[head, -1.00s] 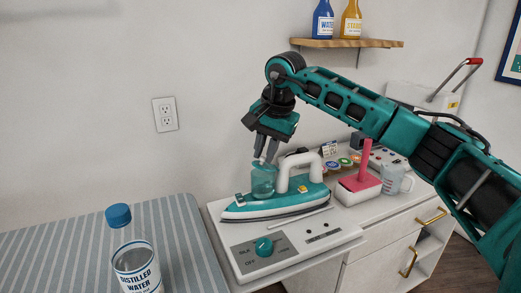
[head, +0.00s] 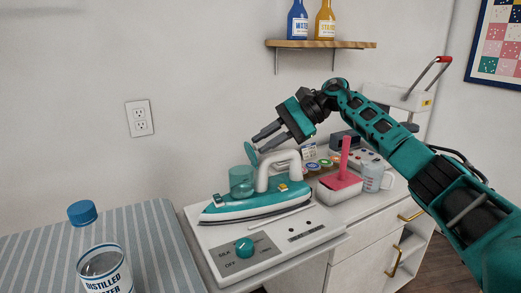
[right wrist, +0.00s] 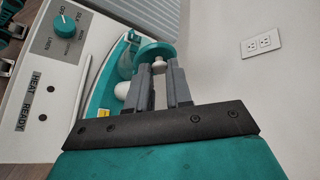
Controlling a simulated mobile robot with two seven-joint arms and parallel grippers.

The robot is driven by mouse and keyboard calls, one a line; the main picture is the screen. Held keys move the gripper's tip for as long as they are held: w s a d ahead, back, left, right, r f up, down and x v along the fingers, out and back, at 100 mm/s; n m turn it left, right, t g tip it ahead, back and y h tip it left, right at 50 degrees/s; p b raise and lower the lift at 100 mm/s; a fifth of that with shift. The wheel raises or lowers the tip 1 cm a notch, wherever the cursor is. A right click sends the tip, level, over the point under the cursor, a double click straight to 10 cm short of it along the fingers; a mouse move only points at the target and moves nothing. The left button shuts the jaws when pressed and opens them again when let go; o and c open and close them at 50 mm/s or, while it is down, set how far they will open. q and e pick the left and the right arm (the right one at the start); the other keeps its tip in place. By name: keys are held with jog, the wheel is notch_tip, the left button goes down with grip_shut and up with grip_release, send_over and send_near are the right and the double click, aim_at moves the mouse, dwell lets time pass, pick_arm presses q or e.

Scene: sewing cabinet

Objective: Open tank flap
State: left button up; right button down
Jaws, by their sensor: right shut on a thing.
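The teal and white iron (head: 255,206) rests on its white base. Its clear teal tank (head: 241,182) stands at the iron's left part. The round teal tank flap (head: 250,153) stands raised and steeply tilted over the tank's right edge. My right gripper (head: 257,143) is up and to the right of the tank, its fingers pointing down-left to the flap. In the right wrist view the fingertips (right wrist: 161,72) are shut on the small white knob (right wrist: 158,66) of the flap (right wrist: 154,51). My left gripper is out of view.
A pink-handled thing (head: 341,182) and a measuring cup (head: 373,177) stand right of the iron. A shelf (head: 320,44) with bottles hangs above.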

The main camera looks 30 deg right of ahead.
jog(key=shift+d+f+y+b, duration=0.3)
jog(key=shift+f+y+b, duration=0.05)
jog(key=shift+y+b, duration=0.25)
jog(key=shift+d+y+b, duration=0.15)
jog(key=shift+y+b, duration=0.15)
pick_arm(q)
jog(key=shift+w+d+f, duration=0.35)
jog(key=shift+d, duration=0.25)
pick_arm(e)
jog(key=shift+d, duration=0.1)
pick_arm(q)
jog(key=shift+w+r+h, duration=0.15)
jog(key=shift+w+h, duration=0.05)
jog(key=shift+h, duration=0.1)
pick_arm(e)
jog(key=c, duration=1)
grip_release()
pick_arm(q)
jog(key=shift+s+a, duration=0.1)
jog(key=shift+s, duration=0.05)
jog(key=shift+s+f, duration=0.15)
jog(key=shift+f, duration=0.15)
pick_arm(e)
jog(key=shift+d, duration=0.1)
